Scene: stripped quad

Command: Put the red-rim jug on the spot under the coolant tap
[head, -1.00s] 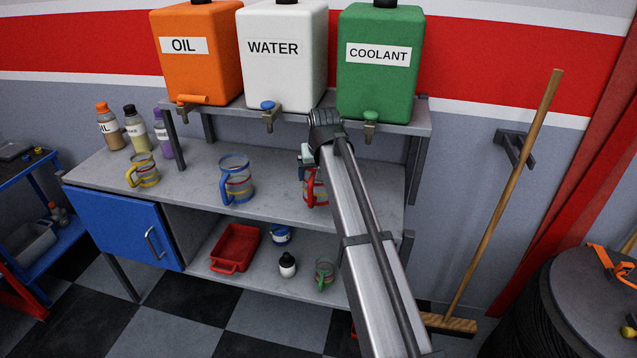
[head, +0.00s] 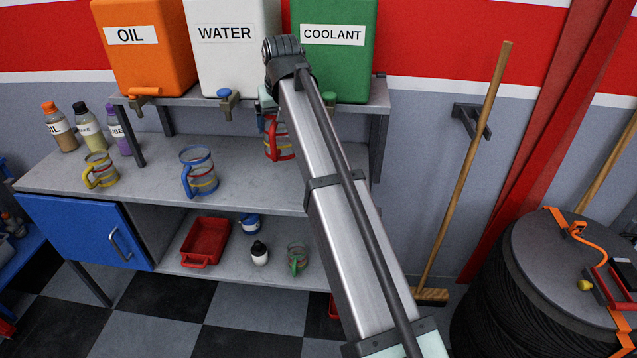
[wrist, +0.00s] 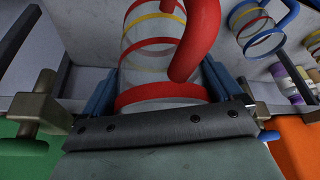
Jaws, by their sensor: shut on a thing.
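The red-rim jug (head: 275,138), clear with a red handle and coloured bands, hangs upright above the bench in the head view, partly behind my arm. My gripper (wrist: 165,95) is shut on it; the fingers sit on either side of the jug in the wrist view. The jug is left of the coolant tap (head: 329,100), which has a green knob under the green COOLANT tank (head: 345,65). A brass tap (wrist: 40,112) by the green tank shows at left in the wrist view. The bench spot under the coolant tap is largely hidden by my arm.
A blue-rim jug (head: 198,172) and a yellow-rim jug (head: 100,170) stand on the bench (head: 140,190) to the left. The tank shelf (head: 376,95) overhangs the back, with a post at right. The water tap (head: 226,103) is close to the jug.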

